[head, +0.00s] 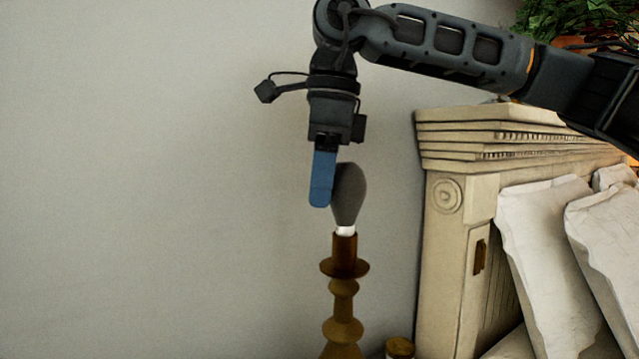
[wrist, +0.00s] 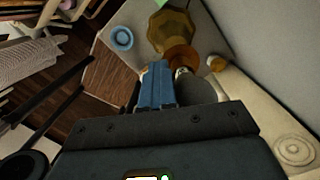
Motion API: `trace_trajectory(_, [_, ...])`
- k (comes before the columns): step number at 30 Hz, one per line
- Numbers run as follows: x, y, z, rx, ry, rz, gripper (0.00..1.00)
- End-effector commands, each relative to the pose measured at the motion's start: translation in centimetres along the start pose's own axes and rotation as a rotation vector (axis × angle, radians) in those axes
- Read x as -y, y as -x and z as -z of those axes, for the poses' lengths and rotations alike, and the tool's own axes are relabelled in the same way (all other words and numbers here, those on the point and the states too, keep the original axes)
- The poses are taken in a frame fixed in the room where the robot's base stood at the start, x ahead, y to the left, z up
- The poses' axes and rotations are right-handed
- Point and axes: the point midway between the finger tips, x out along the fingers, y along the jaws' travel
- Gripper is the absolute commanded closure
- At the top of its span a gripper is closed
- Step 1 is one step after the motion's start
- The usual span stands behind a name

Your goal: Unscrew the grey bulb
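The grey bulb (head: 351,192) stands upright in the head view, with its white base in the socket of a brass-coloured lamp stand (head: 343,290). My gripper (head: 322,203) points straight down at the bulb's left side, and its blue finger overlaps the bulb's left edge. I cannot tell whether it touches the bulb. In the wrist view the blue finger end (wrist: 157,82) is beside the grey bulb (wrist: 193,88), which is to its right and partly hidden by my gripper body. Only one blue shape shows clearly, so the gap between the fingers is hidden.
A pale carved headboard (head: 445,230) with white pillows (head: 545,260) stands right of the lamp. A small brown jar (head: 399,348) is near the lamp foot. In the wrist view a blue ring-shaped item (wrist: 121,38) lies on the tabletop. Left of the lamp is plain wall.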

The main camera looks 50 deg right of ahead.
Motion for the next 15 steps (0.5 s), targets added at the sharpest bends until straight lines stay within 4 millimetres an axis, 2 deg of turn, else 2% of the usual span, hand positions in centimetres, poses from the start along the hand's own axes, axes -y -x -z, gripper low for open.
trace_trajectory(3, [0.0,0.0,0.3,-0.003,0.030,-0.004,1.00])
trace_trajectory(10, [-0.7,0.1,1.0,-0.002,0.256,-0.031,1.00])
trace_trajectory(15, [-0.8,0.1,1.2,-0.003,0.296,-0.035,1.00])
